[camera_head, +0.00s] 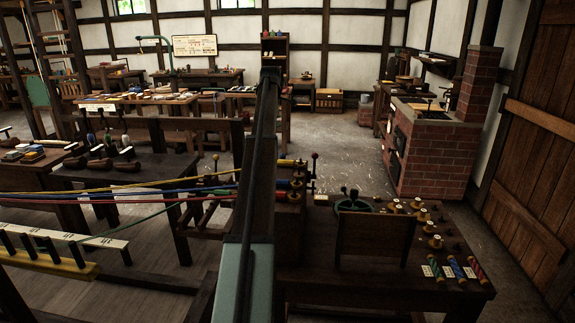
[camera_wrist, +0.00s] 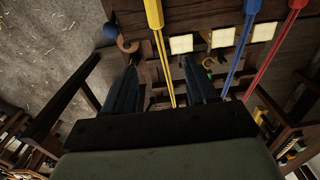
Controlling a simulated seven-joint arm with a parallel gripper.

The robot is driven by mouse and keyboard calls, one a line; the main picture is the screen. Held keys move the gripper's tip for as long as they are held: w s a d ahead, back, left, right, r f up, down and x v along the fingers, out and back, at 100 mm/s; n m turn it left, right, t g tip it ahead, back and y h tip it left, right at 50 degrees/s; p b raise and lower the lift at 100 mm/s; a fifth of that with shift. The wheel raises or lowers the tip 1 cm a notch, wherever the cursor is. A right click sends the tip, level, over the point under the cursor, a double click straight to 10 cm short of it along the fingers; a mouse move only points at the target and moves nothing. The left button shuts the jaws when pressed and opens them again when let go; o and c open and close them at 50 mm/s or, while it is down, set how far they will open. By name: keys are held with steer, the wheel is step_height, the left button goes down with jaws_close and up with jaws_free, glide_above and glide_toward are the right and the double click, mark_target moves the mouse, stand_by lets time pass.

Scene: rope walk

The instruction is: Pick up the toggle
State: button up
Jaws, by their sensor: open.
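I cannot tell for sure which thing is the toggle in either view; none stands out clearly. My gripper (camera_wrist: 160,66) is open, its two dark fingers wide apart with nothing seen held. In the wrist view a yellow strand (camera_wrist: 157,45) runs between the fingers as seen, its depth unclear. A blue strand (camera_wrist: 243,40) and a red strand (camera_wrist: 277,50) lie to the right. A small curved orange-brown piece (camera_wrist: 208,62) shows near the right fingertip, too small to identify. I cannot make out the gripper's fingers in the head view.
The dark workbench (camera_head: 400,272) at right holds a green pot (camera_head: 352,204), several wooden spools and colored bobbins (camera_head: 456,268). Colored strands (camera_head: 150,193) stretch in from the left. A brick stove (camera_head: 432,150) stands behind. Open floor (camera_head: 330,140) lies between.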

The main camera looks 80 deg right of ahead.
steer(key=s+r, duration=0.2)
steer(key=s, duration=0.4)
step_height(320, 180, down, 14)
steer(key=shift+r, duration=0.25)
steer(key=c, duration=1)
steer(key=shift+r, duration=0.1)
step_height(320, 180, up, 10)
steer(key=shift+f, duration=0.1)
stand_by(0.5)
stand_by(0.4)
